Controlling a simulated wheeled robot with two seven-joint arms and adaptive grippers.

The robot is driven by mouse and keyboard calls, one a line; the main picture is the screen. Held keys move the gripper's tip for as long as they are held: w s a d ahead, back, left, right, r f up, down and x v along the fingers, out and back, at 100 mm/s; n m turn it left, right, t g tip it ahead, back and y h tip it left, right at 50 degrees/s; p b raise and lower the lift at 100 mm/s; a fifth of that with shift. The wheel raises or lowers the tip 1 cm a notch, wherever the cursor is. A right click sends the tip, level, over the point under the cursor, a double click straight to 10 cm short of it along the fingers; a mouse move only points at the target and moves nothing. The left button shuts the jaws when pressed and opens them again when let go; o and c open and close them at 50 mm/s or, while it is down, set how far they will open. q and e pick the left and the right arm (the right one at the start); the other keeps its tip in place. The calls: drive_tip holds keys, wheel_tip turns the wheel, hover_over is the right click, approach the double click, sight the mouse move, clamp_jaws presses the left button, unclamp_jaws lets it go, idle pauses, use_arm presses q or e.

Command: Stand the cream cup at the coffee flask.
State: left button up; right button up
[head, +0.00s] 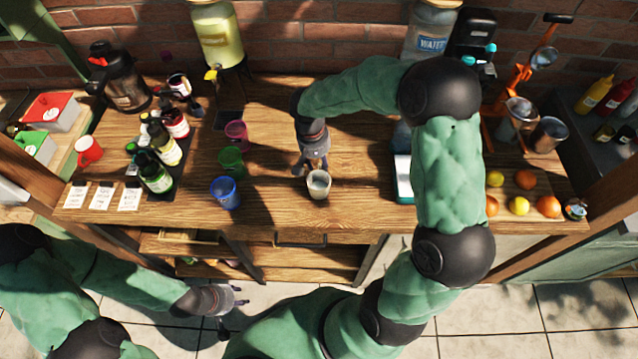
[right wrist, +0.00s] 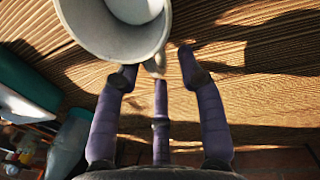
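The cream cup (head: 319,184) stands upright near the front edge of the wooden table, in the middle. It fills the top of the right wrist view (right wrist: 148,48), mouth towards the camera. My right gripper (head: 312,170) is just behind the cup, fingers pointing at it. In the right wrist view the fingers (right wrist: 158,72) are spread, with the cup's handle side near their tips; I cannot tell whether they touch. The coffee flask (head: 126,84), dark with a black top, stands at the back left. My left gripper (head: 240,296) is empty over the floor in front of the table.
Bottles (head: 157,172) and a red mug (head: 88,151) stand at the left, by paper cards (head: 102,196). Pink (head: 236,134), green (head: 231,160) and blue (head: 224,193) cups stand between them and the cream cup. A drink dispenser (head: 219,38) is behind. Fruit (head: 519,205) lies right.

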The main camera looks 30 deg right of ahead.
clamp_jaws()
idle(0.3)
drive_tip(key=shift+r, duration=0.55)
wheel_tip(320, 180, up, 2)
drive_tip(key=shift+r+p, duration=0.1)
drive_tip(key=shift+p, duration=0.35)
drive_tip(key=s+a+r+p, duration=0.2)
drive_tip(key=s+a+r, duration=0.4)
drive_tip(key=a+r, duration=0.55)
drive_tip(key=w+f+n+b, duration=0.1)
drive_tip(key=w+f+b, duration=0.1)
drive_tip(key=f, duration=0.1)
drive_tip(key=w+d+f+n+b, duration=0.1)
drive_tip(key=w+f+n, duration=0.1)
drive_tip(key=w+f, duration=0.1)
drive_tip(key=w+f+n+b, duration=0.1)
drive_tip(key=w+f+b, duration=0.1)
drive_tip(key=w+f, duration=0.1)
drive_tip(key=shift+w+d+f+t+b, duration=0.1)
drive_tip(key=shift+d+f+t+b, duration=0.1)
drive_tip(key=shift+f, duration=0.25)
drive_tip(key=shift+w+d+f+t+b, duration=0.1)
drive_tip(key=shift+d+f+b, duration=0.05)
drive_tip(key=shift+f, duration=0.25)
drive_tip(key=shift+w+n, duration=0.1)
drive_tip(key=shift+n, duration=0.2)
